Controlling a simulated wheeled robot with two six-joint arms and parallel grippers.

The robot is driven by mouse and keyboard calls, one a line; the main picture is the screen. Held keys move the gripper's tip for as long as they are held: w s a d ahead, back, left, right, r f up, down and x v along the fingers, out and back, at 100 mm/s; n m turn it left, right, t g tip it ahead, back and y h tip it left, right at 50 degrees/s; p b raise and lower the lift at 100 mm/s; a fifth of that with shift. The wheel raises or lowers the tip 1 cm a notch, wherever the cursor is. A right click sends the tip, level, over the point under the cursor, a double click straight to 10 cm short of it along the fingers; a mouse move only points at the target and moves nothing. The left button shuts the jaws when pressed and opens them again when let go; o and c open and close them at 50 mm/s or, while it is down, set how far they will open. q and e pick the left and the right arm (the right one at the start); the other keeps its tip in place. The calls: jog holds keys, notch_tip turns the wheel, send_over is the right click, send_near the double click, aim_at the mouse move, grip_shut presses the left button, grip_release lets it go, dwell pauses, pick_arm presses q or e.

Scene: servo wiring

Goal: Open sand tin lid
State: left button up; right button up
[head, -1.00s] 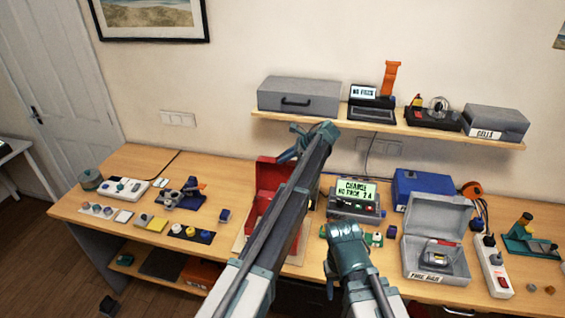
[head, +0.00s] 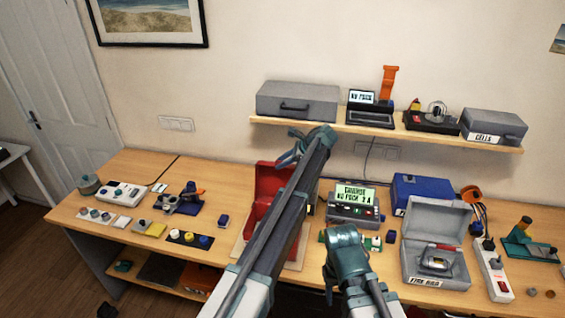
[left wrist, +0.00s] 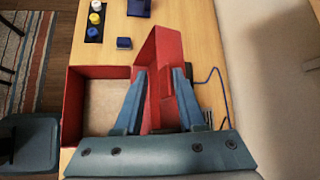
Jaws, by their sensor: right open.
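The sand tin is a red box with its lid raised. In the left wrist view the tin (left wrist: 68,108) shows a sand-coloured inside, and the red lid (left wrist: 164,52) stands up along its right side. In the head view the lid (head: 268,180) stands at the back of the tin, partly hidden by my left arm. My left gripper (head: 287,147) is above and behind the lid; its two fingers (left wrist: 160,78) are spread on either side of the lid in the wrist view, with no clear grip. My right gripper (head: 345,245) is open, low in front of the charger; its fingertips are hard to see.
A charger (head: 352,203) with a lit screen stands right of the tin. An open grey case (head: 437,217), a blue box (head: 420,190) and a power strip (head: 491,262) are further right. A shelf (head: 400,133) hangs above. Switches and small blocks lie on the left.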

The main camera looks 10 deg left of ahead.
pick_arm(q)
jog(key=p+v, duration=0.9)
jog(key=v, duration=0.4)
jog(key=shift+d+r, duration=0.2)
jog(key=shift+d, duration=0.05)
jog(key=shift+s, duration=0.1)
jog(key=s+a+f+n+h, duration=0.25)
jog(key=s+n, duration=0.35)
jog(key=s, duration=0.7)
jog(key=s+a+f+n+g+h, duration=0.1)
jog(key=s+a+f+n+h, duration=0.3)
jog(key=s, duration=0.9)
jog(key=s+a+n+h, duration=0.2)
jog(key=s+n, duration=0.5)
jog(key=s, duration=0.6)
jog(key=s+d+f+m+b, duration=0.1)
jog(key=d+f+b, duration=0.2)
jog(key=f+b, duration=0.4)
jog(key=s+d+f+m+g+b, duration=0.1)
jog(key=d+f+b, duration=0.3)
jog(key=f+b, duration=0.4)
jog(key=s+d+f+m+b, duration=0.1)
jog(key=s+d+f+b, duration=0.2)
jog(key=f+b, duration=0.5)
jog(key=shift+d+f+m+y, duration=0.35)
jog(key=shift+d+f+m, duration=0.05)
jog(key=shift+f, duration=0.15)
